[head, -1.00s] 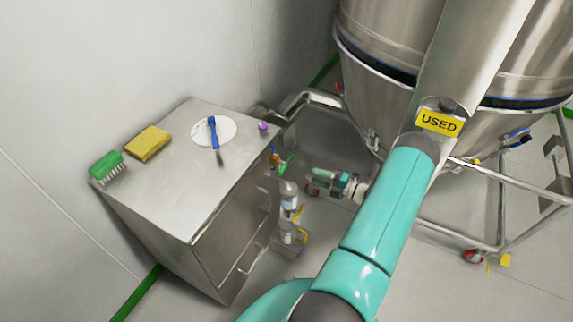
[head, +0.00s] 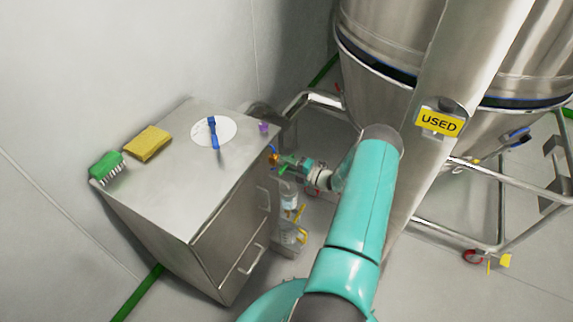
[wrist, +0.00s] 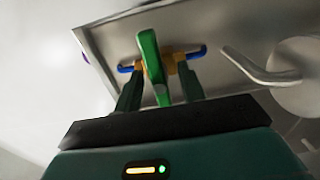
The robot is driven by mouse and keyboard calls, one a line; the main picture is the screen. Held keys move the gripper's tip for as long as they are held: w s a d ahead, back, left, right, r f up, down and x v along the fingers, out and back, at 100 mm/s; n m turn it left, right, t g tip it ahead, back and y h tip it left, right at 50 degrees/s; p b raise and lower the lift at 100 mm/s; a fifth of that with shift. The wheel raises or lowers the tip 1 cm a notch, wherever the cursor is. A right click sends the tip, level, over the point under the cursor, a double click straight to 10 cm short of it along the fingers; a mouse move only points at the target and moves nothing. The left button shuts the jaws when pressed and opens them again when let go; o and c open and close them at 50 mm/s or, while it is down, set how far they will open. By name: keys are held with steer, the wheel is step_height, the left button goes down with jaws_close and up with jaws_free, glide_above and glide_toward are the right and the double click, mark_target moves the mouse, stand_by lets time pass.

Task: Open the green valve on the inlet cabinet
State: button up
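The green valve lever (wrist: 151,62) stands out toward the camera in the wrist view, in front of a brass-coloured body with blue ends on the steel cabinet. My gripper (wrist: 160,73) is open, with one finger on each side of the lever. Gaps show between the fingers and the lever, though I cannot tell the depth exactly. In the head view my gripper (head: 287,162) is at the right side of the inlet cabinet (head: 225,225), by the brass valve body (head: 273,156). The lever is mostly hidden there.
On the cabinet top are a green brush (head: 105,167), a yellow sponge (head: 148,143), a white disc (head: 228,128) with a blue-handled tool (head: 214,133), and a purple item (head: 263,127). A large steel vessel (head: 385,75) on a wheeled frame stands right. Bottles (head: 288,198) are below my gripper.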

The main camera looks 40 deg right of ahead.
jaws_close()
steer(key=shift+n, duration=0.3)
steer(key=n, duration=1.2)
steer(key=shift+n, duration=0.3)
steer(key=n, duration=0.4)
steer(key=shift+s+n, duration=0.1)
steer(key=shift+n, duration=0.2)
